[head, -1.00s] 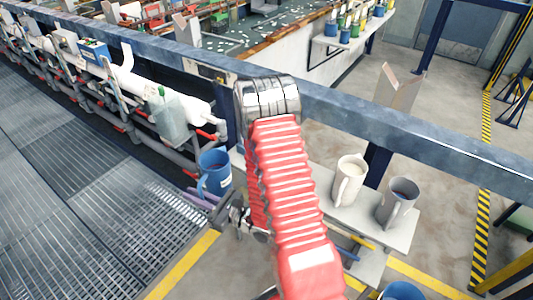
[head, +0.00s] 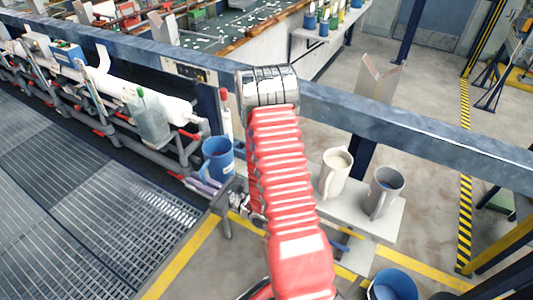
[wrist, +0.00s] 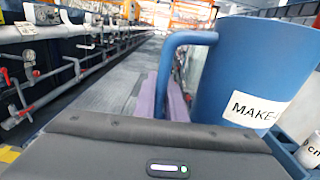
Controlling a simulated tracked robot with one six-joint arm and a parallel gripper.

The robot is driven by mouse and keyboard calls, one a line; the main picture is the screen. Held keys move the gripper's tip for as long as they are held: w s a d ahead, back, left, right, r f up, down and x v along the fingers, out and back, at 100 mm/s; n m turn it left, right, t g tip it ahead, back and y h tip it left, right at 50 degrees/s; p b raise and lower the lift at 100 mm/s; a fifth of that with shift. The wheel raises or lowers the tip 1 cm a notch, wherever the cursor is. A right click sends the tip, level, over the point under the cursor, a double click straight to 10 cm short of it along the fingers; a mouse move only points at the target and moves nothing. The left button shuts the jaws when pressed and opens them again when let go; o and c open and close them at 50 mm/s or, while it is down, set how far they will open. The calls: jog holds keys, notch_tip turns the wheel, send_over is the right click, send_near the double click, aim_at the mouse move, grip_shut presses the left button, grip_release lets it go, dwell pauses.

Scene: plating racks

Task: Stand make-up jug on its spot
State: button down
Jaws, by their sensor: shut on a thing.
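The make-up jug is blue with a white label reading "MAKE-" and stands out left of my red arm in the head view (head: 217,160). In the wrist view the jug (wrist: 240,65) fills the upper right, close and roughly upright. My gripper has purple fingers (wrist: 164,98) shut on the jug's handle; the fingers also show in the head view (head: 204,186) below the jug. The jug's base is partly hidden. A white shelf (head: 385,222) right of my arm holds a cream jug (head: 335,175) and a grey jug (head: 384,192).
A dark blue rail (head: 400,125) crosses behind my arm. Pipes and a white cylinder (head: 165,103) run along the left, beside a grated walkway (head: 85,195). Another blue vessel (head: 393,284) is at the bottom right. Open floor lies beyond the rail.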

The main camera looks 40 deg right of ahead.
aim_at(233, 163)
jog(key=d+h, duration=0.1)
jog(key=d, duration=0.3)
jog(key=s+d+m+h, duration=0.1)
jog(key=d, duration=0.4)
jog(key=d+m+t+h, duration=0.1)
jog(key=d, duration=0.3)
jog(key=shift+s+d+r+h, duration=0.2)
jog(key=shift+s+r+h, duration=0.05)
jog(key=shift+s+h, duration=0.05)
jog(key=s+d+m+h, duration=0.2)
jog(key=s+d+h, duration=0.1)
jog(key=d, duration=0.7)
jog(key=shift+s+d+r, duration=0.2)
jog(key=shift+s+d, duration=0.2)
jog(key=shift+s, duration=0.1)
jog(key=shift+s, duration=0.1)
jog(key=shift+s+f, duration=0.1)
jog(key=shift+f, duration=2.85)
jog(key=c, duration=1.7)
grip_release()
jog(key=shift+c, duration=0.2)
